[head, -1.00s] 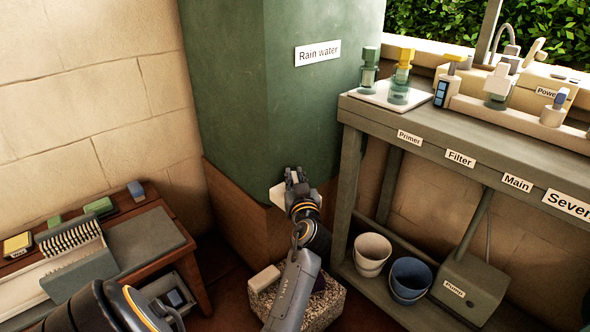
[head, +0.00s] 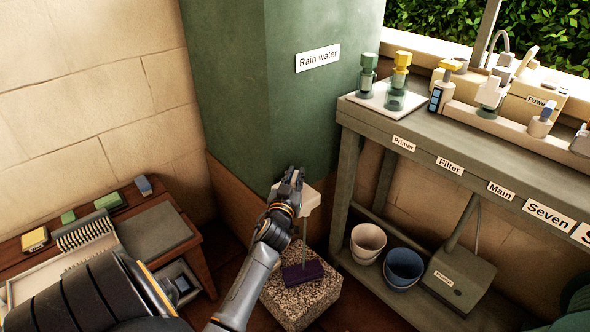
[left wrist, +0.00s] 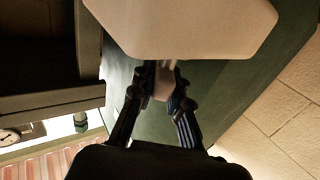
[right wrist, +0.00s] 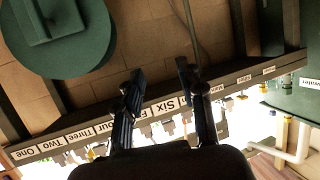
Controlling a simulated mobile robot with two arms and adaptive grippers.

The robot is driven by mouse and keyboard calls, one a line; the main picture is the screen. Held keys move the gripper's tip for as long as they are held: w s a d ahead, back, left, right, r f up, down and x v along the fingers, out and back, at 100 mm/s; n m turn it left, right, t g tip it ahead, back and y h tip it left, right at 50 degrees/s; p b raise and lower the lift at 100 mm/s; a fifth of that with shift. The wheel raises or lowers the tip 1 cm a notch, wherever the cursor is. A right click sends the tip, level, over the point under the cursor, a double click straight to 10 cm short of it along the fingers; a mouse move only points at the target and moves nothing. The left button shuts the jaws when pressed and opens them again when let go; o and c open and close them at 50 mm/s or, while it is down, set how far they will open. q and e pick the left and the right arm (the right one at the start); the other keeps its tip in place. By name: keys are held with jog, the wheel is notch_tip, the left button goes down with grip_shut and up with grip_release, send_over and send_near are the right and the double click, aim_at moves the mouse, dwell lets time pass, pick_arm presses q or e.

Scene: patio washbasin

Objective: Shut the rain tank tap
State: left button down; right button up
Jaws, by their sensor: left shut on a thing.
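The green rain tank (head: 225,80) carries a "Rain water" label (head: 318,58). Its pale tap (head: 312,198) sticks out low on the front. My left gripper (head: 291,178) is at the tap, and in the left wrist view its fingers (left wrist: 163,72) are closed on a small pale piece (left wrist: 162,84), seemingly the tap's handle, below a broad pale plate (left wrist: 180,25). The gripper partly hides the tap. A thin pale vertical line (head: 306,235), perhaps water, runs down below the tap. My right gripper (right wrist: 160,70) is open and empty, away from the tank.
A speckled stone block (head: 305,300) with a dark purple piece (head: 303,272) on it stands under the tap. A grey bench (head: 450,150) with bottles and labels stands at right, two buckets (head: 404,268) below it. A low wooden table (head: 185,222) is at left.

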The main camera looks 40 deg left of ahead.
pick_arm(q)
jog(key=shift+a+r+m+t+h+p, duration=0.1)
jog(key=shift+r+m+t+h+p, duration=0.3)
jog(key=shift+m+h+p, duration=0.35)
jog(key=shift+m+t+h+p, duration=0.5)
jog(key=shift+m+h+p, duration=0.15)
jog(key=shift+h+p, duration=0.55)
jog(key=shift+h, duration=0.35)
jog(key=shift+w+f+m+t+h+p, duration=0.1)
jog(key=shift+m+t+h+p, duration=0.2)
jog(key=shift+m+h+p, duration=0.8)
jog(key=shift+m+h, duration=0.4)
jog(key=shift+h, duration=0.5)
jog(key=shift+f+m+h, duration=0.1)
jog(key=shift+m+h, duration=0.5)
jog(key=shift+h, duration=0.4)
pick_arm(e)
jog(key=s+d+f+g+h, duration=0.1)
jog(key=s+d+f+g, duration=0.1)
jog(key=s+f+g, duration=0.2)
jog(key=s+d+f+g+h, duration=0.1)
jog(key=s+d+f+g, duration=0.2)
jog(key=s, duration=0.7)
jog(key=shift+s+f+m+g+h, duration=0.3)
jog(key=shift+f+g+h, duration=0.1)
jog(key=shift+f+g, duration=1.1)
jog(key=shift+d+r, duration=0.1)
jog(key=shift+r, duration=0.05)
